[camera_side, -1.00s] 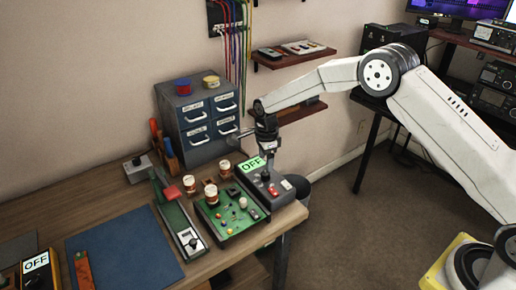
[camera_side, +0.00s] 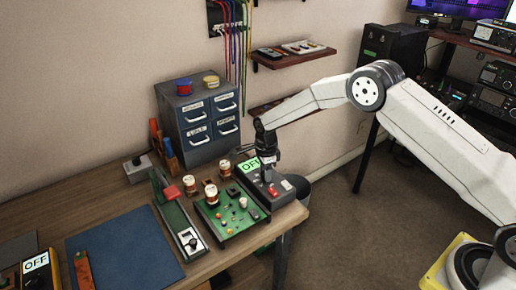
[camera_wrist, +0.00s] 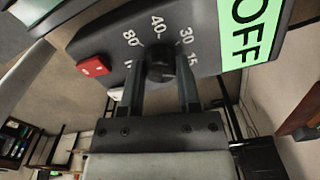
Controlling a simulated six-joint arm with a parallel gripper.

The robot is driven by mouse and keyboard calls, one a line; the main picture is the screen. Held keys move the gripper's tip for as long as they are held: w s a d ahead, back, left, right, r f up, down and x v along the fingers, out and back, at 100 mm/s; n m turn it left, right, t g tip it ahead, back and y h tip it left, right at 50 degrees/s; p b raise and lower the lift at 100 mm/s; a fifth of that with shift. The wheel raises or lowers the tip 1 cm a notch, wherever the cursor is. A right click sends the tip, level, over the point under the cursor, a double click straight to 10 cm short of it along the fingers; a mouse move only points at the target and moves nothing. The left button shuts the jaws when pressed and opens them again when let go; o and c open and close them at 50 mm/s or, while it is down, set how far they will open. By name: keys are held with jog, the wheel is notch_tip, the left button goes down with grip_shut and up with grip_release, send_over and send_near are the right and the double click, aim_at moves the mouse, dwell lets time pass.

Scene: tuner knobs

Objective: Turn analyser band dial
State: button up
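The analyser is a dark box with a green display reading OFF (camera_side: 249,168), at the right end of the bench. In the wrist view its black band dial (camera_wrist: 160,62) sits among white marks, including 80, 40 and 30. My gripper (camera_wrist: 161,82) reaches to the dial, with one finger on each side of it. The fingers look spread, with a narrow gap between each and the knob. In the side view my gripper (camera_side: 268,176) points down over the analyser and hides the dial. The OFF display (camera_wrist: 250,30) also shows in the wrist view.
A red button (camera_wrist: 93,67) sits beside the dial on the analyser. A green circuit board (camera_side: 232,216) with copper coils lies just left of the analyser. A grey drawer cabinet (camera_side: 197,120) stands behind. The bench's right edge is close by.

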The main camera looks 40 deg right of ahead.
grip_shut()
